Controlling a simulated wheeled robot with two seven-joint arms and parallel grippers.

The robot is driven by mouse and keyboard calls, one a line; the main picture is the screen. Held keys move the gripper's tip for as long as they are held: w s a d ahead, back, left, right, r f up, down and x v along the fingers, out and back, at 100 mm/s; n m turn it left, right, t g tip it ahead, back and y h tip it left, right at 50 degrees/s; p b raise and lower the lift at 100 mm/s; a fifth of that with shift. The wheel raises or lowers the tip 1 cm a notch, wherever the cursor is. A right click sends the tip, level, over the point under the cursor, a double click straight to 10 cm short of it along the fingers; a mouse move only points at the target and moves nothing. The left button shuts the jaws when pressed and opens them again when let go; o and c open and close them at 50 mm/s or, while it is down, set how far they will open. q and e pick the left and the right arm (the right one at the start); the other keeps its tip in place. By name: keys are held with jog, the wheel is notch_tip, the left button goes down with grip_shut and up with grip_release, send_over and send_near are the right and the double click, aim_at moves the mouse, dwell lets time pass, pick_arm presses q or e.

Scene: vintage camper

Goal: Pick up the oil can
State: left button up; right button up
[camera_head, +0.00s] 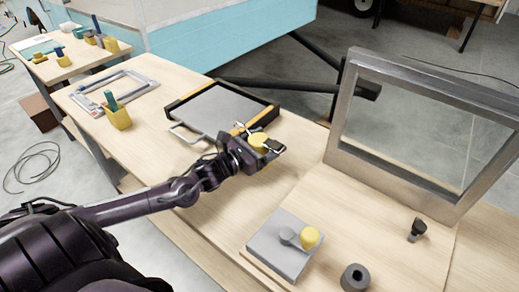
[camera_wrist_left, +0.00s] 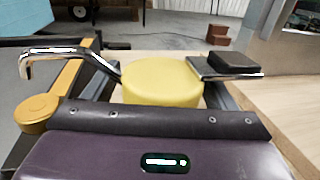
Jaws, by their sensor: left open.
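A round yellow can body (camera_head: 258,139), which I take to be the oil can, shows at my left gripper (camera_head: 262,143). In the left wrist view the yellow can (camera_wrist_left: 162,82) is in the middle, between two dark bars of the gripper. My left gripper is open, with its jaws around or beside the can; contact cannot be told. A bent chrome piece (camera_wrist_left: 62,54) reaches left of the can, and a black block (camera_wrist_left: 234,62) on a chrome plate is at its right. The can's base is hidden. My right gripper is not in view.
A black-framed grey tray (camera_head: 215,108) with an orange edge lies just beyond the gripper. A grey plate (camera_head: 275,254) with a yellow knob, a dark ring (camera_head: 355,277) and a large metal frame (camera_head: 345,105) are to the right. Yellow cup (camera_head: 119,118) is at left. Bench between is clear.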

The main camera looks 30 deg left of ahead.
pick_arm(q)
jog(key=shift+c, duration=1)
jog(key=c, duration=0.9)
jog(key=shift+r, duration=0.1)
